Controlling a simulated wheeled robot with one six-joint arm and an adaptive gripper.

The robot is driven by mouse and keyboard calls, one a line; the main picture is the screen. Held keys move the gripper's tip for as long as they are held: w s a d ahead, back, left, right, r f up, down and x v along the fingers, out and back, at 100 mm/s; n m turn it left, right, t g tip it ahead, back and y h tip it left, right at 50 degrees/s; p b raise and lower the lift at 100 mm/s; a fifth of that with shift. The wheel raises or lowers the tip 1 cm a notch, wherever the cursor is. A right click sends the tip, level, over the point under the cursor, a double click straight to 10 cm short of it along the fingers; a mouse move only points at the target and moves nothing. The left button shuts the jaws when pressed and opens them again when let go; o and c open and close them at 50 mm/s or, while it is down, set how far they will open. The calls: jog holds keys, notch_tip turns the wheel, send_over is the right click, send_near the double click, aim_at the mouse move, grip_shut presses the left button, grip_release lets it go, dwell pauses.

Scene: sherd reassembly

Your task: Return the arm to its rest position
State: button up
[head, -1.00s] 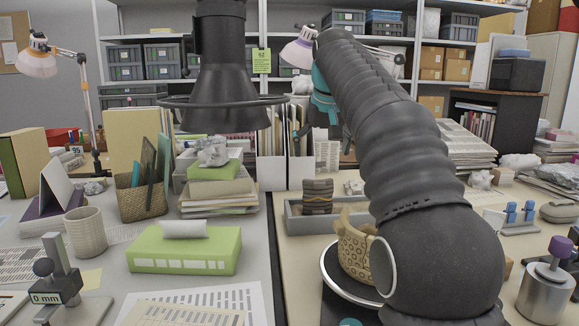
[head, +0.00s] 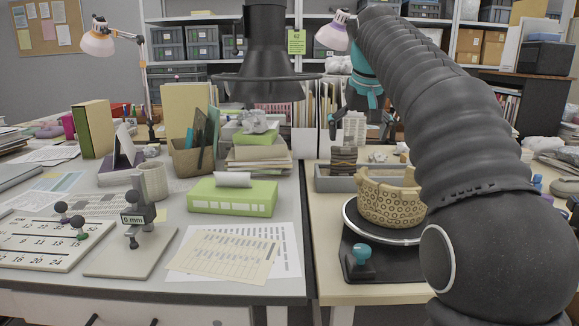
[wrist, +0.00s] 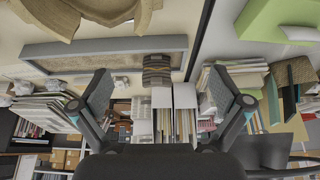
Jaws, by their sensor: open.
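My gripper (head: 363,118) shows small in the head view, teal and dark, hanging at the end of my arm above the back of the right-hand table. In the wrist view my gripper (wrist: 163,80) has its two fingers spread wide, with nothing held between them. The tan, partly rebuilt pot (head: 388,205) with a patterned wall and uneven rim stands on the round turntable (head: 352,228), well below and in front of the gripper. The pot (wrist: 95,10) also shows cut off at the top of the wrist view. My arm hides the area right of the pot.
A grey sand tray (head: 325,180) lies behind the pot, with a dark striped sherd (head: 343,160) at it. Upright folders (head: 305,130) stand behind. A dark lamp or hood (head: 264,75) hangs left of my arm. A green box (head: 232,197) lies on the left table.

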jog(key=shift+s+d, duration=0.5)
jog(key=shift+s, duration=0.4)
jog(key=s+f, duration=2.7)
jog(key=s, duration=0.4)
jog(key=shift+s+d+t, duration=0.15)
jog(key=shift+s+t, duration=0.1)
jog(key=shift+t, duration=0.15)
